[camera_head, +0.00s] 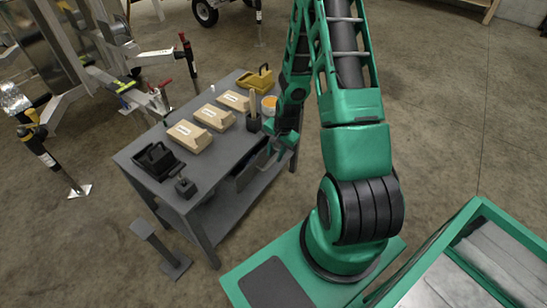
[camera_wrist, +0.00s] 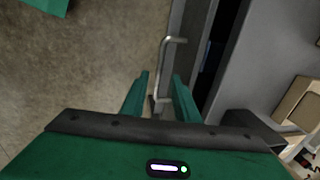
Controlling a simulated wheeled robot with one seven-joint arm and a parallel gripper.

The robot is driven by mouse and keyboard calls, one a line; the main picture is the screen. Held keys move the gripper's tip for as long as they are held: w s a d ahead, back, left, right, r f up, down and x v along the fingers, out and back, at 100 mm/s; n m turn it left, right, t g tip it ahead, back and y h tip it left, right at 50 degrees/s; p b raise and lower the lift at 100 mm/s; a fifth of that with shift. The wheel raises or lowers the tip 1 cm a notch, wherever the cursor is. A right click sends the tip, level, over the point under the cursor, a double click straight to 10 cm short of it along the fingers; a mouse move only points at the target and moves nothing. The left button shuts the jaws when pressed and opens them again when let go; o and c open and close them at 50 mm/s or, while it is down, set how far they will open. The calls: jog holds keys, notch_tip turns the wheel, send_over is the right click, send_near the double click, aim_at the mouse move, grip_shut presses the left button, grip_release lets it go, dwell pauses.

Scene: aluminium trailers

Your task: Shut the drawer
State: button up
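The grey table's drawer (camera_wrist: 192,28) stands partly open; a dark gap shows between its front and the tabletop edge in the wrist view. In the head view the drawer (camera_head: 249,172) sits under the right side of the table, partly behind my arm. Its metal handle (camera_wrist: 165,52) is a bent bar on the front. My gripper (camera_wrist: 161,75) has its two green fingers apart, with the handle bar seen between them; whether they touch it I cannot tell. My gripper (camera_head: 274,148) is beside the table edge in the head view.
On the grey table (camera_head: 226,161) lie several cardboard boxes (camera_head: 189,135), a black tray (camera_head: 159,160), a yellow item (camera_head: 256,79) and an orange-topped cup (camera_head: 269,104). A metal trailer frame (camera_head: 75,88) stands at left.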

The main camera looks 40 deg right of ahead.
aim_at(265, 153)
jog(key=shift+w+f, duration=0.15)
jog(key=shift+f, duration=0.55)
jog(key=shift+w+f, duration=0.1)
jog(key=shift+f, duration=0.6)
grip_shut()
jog(key=shift+w+a, duration=0.25)
jog(key=shift+w, duration=0.4)
jog(key=shift+w+a, duration=0.3)
jog(key=shift+w, duration=0.35)
jog(key=shift+w+a, duration=0.25)
jog(key=shift+w, duration=0.4)
grip_release()
jog(key=shift+r, duration=0.1)
notch_tip(265, 153, up, 10)
jog(key=s, duration=0.1)
jog(key=shift+s+d+r, duration=0.2)
jog(key=shift+s+d, duration=0.15)
jog(key=shift+s, duration=0.05)
